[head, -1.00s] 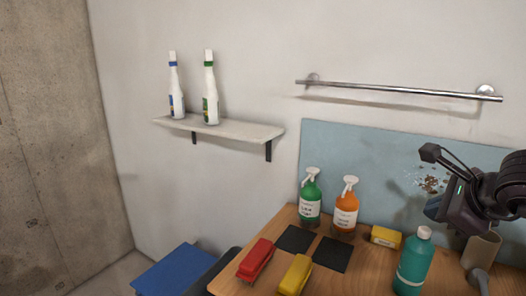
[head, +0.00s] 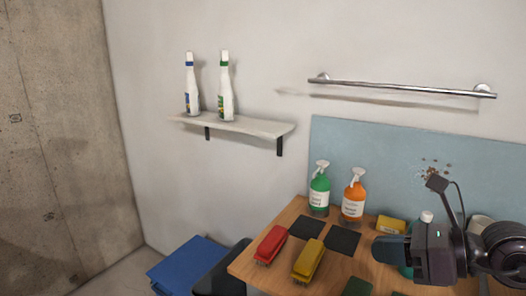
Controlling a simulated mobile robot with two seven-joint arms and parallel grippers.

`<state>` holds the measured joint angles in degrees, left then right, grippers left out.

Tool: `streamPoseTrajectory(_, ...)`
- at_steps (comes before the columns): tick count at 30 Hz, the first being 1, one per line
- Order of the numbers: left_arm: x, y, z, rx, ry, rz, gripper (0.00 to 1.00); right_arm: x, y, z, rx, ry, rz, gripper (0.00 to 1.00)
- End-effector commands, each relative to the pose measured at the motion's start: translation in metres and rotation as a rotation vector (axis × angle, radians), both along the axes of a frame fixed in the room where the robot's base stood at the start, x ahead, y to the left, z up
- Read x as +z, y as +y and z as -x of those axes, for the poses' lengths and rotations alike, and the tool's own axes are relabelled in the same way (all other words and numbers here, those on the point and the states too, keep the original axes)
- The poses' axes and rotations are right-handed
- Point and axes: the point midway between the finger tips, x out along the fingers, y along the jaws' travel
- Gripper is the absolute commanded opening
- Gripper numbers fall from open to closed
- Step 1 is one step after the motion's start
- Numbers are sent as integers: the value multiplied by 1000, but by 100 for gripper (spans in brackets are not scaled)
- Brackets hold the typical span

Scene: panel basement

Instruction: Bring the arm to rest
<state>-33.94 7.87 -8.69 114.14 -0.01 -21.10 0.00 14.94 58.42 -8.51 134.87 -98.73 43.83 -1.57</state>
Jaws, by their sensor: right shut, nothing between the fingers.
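My right gripper (head: 392,249) comes in from the right in the head view. It is shut and empty, above the right part of the wooden table (head: 247,262). It covers most of a teal bottle (head: 426,217), whose white cap shows behind it. I cannot see its fingertips clearly apart from the dark block at its left end. My left gripper is not in view.
On the table stand a green spray bottle (head: 320,190), an orange spray bottle (head: 354,197), a red brush (head: 271,243), a yellow brush (head: 308,260) and a yellow box (head: 391,225). A wall shelf (head: 235,126) holds two white bottles. A metal rail (head: 400,88) is on the wall.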

Motion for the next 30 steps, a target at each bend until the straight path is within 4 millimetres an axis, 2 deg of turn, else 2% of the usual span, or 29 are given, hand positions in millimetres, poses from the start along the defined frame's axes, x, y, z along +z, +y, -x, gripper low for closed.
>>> streamPoseTrajectory(3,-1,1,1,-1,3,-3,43,9,15,13,-1,70,-325,0)
streamPoseTrajectory(8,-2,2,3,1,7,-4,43,26,11,19,-74,164,-752,0)
streamPoseTrajectory(12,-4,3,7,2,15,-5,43,30,-13,17,-203,259,-1113,0)
streamPoseTrajectory(16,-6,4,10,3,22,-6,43,17,-46,12,-374,350,-1428,0)
streamPoseTrajectory(20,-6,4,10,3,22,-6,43,-14,-82,12,-595,451,-1717,0)
streamPoseTrajectory(23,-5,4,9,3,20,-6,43,-50,-107,18,-796,532,-1915,0)
streamPoseTrajectory(26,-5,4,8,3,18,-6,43,-92,-126,31,-1025,622,-2086,0)
streamPoseTrajectory(30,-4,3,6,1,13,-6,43,-158,-139,64,-1387,759,-2271,0)
